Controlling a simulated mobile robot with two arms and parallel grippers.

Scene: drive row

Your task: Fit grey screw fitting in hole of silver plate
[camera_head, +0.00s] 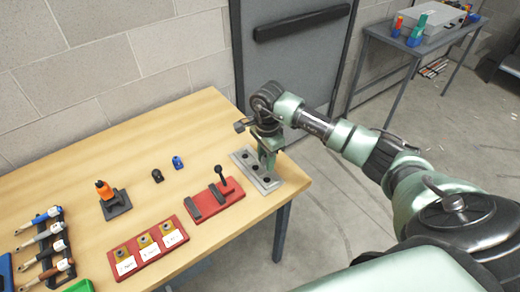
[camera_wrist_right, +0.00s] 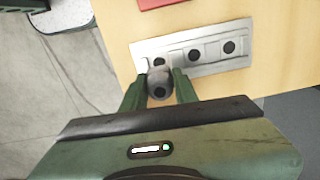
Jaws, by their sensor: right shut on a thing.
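The silver plate (camera_head: 274,185) lies near the right end of the wooden table. It also shows in the right wrist view (camera_wrist_right: 212,68), with a row of 3 dark holes. My right gripper (camera_head: 267,158) is over the plate, fingers pointing down. In the right wrist view, it is shut on the grey screw fitting (camera_wrist_right: 160,76), a rounded grey piece between the fingertips. The fitting appears just beside the plate's left hole in that view; its lower end is hidden, so I cannot tell whether it touches the plate. My left gripper is out of view.
A red base (camera_head: 227,205) with black parts stands close to the plate. A black fitting (camera_head: 157,176) and a blue fitting (camera_head: 177,162) stand farther left. A red tray (camera_head: 150,256), an orange-topped tool (camera_head: 104,190) and a tool rack (camera_head: 63,228) are also on the table.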

